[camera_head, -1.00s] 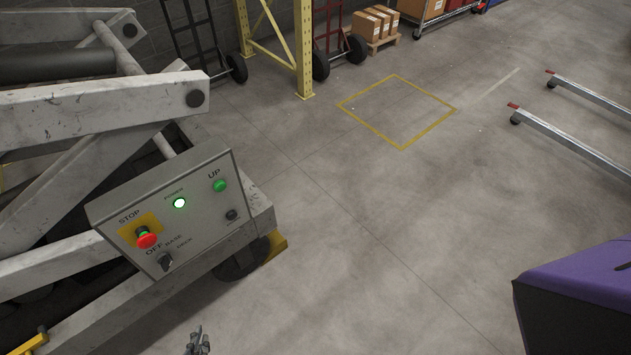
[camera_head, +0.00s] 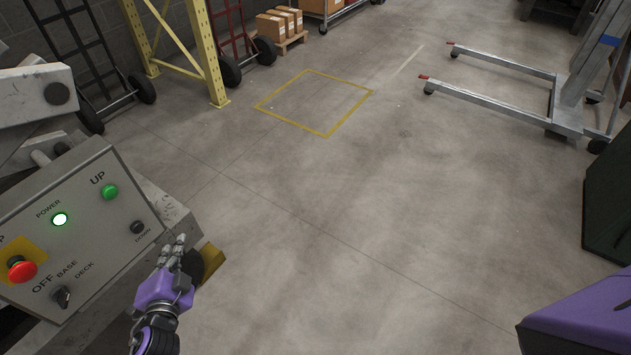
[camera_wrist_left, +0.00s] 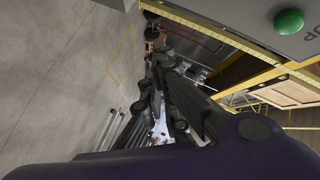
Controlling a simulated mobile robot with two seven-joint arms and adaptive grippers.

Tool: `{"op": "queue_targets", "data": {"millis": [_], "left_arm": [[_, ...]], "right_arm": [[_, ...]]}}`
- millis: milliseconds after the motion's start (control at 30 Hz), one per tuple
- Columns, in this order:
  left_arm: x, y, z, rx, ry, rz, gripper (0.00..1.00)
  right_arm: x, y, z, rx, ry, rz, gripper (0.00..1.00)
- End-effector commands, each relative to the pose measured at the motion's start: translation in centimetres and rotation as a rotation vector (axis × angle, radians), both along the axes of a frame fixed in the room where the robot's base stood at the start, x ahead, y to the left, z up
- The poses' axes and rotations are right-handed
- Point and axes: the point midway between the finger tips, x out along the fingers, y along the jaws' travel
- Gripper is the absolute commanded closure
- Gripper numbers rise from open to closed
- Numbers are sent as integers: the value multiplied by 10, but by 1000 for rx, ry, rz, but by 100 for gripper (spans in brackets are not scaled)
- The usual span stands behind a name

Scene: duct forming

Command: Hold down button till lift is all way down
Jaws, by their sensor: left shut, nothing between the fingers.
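The lift's control panel (camera_head: 85,235) is a tilted grey box at the left of the head view. My left gripper (camera_head: 175,246) is shut and empty, just right of the panel's lower right corner, apart from the black button. In the left wrist view its dark fingers (camera_wrist_left: 170,100) point away, with the green button (camera_wrist_left: 289,21) at the upper right. My right gripper is not in view.
White lift arms (camera_head: 35,95) stand behind the panel. A yellow post (camera_head: 205,55), hand trucks and boxes (camera_head: 280,22) stand at the back. A yellow floor square (camera_head: 325,134) is empty. A wheeled frame with long legs (camera_head: 500,62) stands at the right. The middle floor is clear.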

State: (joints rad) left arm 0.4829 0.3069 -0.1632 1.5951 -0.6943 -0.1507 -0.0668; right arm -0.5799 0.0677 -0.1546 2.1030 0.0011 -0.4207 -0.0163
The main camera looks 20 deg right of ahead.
Motion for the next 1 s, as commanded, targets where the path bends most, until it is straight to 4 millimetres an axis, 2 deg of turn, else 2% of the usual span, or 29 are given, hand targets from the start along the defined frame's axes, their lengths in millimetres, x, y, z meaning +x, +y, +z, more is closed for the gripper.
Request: {"op": "queue_targets", "data": {"millis": [367, 800, 1000], "left_arm": [[5, 4, -1, -1, 3, 1, 100], [53, 36, -1, -1, 3, 1, 100], [68, 46, -1, -3, 3, 2, 100]], "right_arm": [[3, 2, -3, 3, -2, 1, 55], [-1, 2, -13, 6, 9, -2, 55], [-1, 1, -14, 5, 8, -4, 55]]}}
